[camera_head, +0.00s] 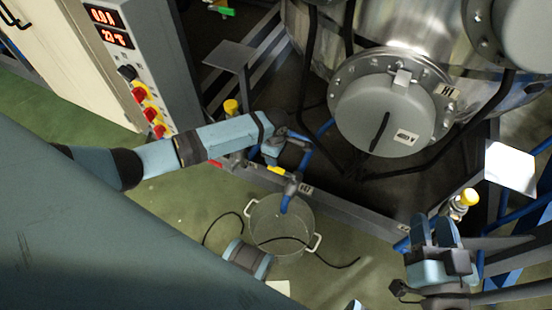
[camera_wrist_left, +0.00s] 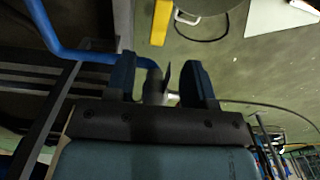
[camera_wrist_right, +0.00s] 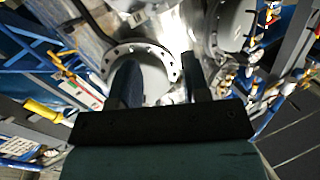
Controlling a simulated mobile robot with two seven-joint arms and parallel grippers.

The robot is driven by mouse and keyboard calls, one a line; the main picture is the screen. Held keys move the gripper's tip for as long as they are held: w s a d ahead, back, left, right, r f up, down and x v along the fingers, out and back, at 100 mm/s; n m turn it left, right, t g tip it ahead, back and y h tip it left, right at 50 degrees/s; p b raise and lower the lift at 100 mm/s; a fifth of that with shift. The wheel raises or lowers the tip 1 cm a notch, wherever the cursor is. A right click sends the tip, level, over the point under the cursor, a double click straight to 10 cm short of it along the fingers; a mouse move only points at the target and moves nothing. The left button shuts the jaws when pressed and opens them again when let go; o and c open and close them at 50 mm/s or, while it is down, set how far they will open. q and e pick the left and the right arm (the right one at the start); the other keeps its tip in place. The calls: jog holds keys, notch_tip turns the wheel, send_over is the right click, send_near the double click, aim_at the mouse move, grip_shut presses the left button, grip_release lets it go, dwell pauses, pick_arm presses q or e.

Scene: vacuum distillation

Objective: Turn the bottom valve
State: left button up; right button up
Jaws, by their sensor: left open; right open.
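A valve with a yellow handle (camera_head: 277,171) sits on the low pipework below the big steel vessel, just above a blue outlet. My left gripper (camera_head: 272,152) is close by it, pointing down, partly hidden by its own wrist. In the left wrist view the left gripper (camera_wrist_left: 158,78) has its fingers apart. A grey fitting (camera_wrist_left: 157,86) shows between or just beyond them; contact cannot be told. A yellow handle (camera_wrist_left: 160,22) shows just past the fingertips. My right gripper (camera_head: 436,230) is open and empty at the lower right, away from the valve.
A clear pot (camera_head: 262,222) with two handles stands on the green floor under the outlet. A black cable lies across it. A control cabinet (camera_head: 112,50) with red displays is at upper left. The steel vessel's round grey cover (camera_head: 362,125) and blue pipes crowd the space.

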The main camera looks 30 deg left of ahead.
aim_at(282, 172)
pick_arm(q)
notch_tip(282, 172, down, 6)
jog(key=shift+r+b, duration=0.2)
jog(key=shift+b, duration=0.8)
jog(key=shift+f, duration=0.45)
jog(key=shift+f+b, duration=0.4)
jog(key=shift+f, duration=0.15)
pick_arm(e)
jog(key=shift+s+a+r+t+y, duration=0.1)
jog(key=shift+a+r+t+y, duration=0.25)
jog(key=shift+r, duration=0.35)
jog(key=shift+a+r+t+y, duration=0.25)
jog(key=shift+a+r+y, duration=0.15)
jog(key=shift+r, duration=0.3)
pick_arm(q)
grip_shut()
